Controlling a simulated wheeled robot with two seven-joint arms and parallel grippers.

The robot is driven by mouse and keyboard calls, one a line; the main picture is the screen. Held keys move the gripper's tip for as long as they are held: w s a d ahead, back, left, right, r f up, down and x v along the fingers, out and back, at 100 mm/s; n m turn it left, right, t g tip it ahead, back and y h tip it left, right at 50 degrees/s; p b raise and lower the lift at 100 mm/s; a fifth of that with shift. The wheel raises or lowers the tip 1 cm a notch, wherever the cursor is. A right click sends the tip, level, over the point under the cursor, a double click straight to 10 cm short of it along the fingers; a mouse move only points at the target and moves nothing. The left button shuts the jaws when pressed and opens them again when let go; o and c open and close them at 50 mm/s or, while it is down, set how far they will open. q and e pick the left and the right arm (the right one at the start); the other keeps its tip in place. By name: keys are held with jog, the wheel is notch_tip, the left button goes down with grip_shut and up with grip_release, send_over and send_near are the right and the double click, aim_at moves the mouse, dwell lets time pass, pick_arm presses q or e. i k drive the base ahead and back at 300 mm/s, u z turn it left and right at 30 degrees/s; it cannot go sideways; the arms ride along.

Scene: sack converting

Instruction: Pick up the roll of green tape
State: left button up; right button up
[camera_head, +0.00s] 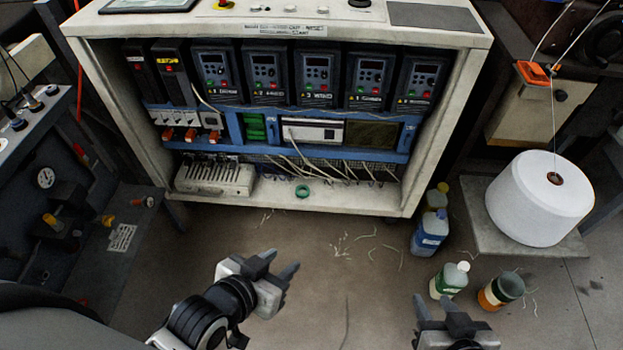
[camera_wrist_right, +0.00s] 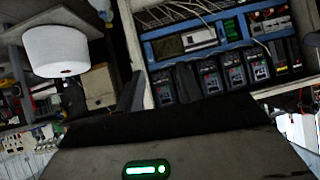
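A small roll of green tape (camera_head: 302,191) lies on the bottom shelf of the open control cabinet (camera_head: 160,185), near the shelf's front edge, in the head view. I cannot make it out in the right wrist view. My left gripper (camera_head: 281,261) is open and empty above the floor, in front of the cabinet and well apart from the tape. My right gripper (camera_head: 436,301) is open and empty at the lower right of the head view, beside the bottles. Its two dark fingers stand apart in the right wrist view (camera_wrist_right: 158,90).
Loose wires hang behind the tape, and a grey terminal block (camera_head: 215,177) sits left of it. A blue bottle (camera_head: 430,232), a green-labelled bottle (camera_head: 449,280) and an orange-banded container (camera_head: 500,290) stand on the floor. A white thread cone (camera_head: 540,198) is at right. The floor before the cabinet is mostly clear.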

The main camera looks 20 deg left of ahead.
aim_at(302, 187)
jog(key=u, duration=0.55)
jog(key=i, duration=0.75)
jog(key=u, duration=0.9)
jog(key=i, duration=0.5)
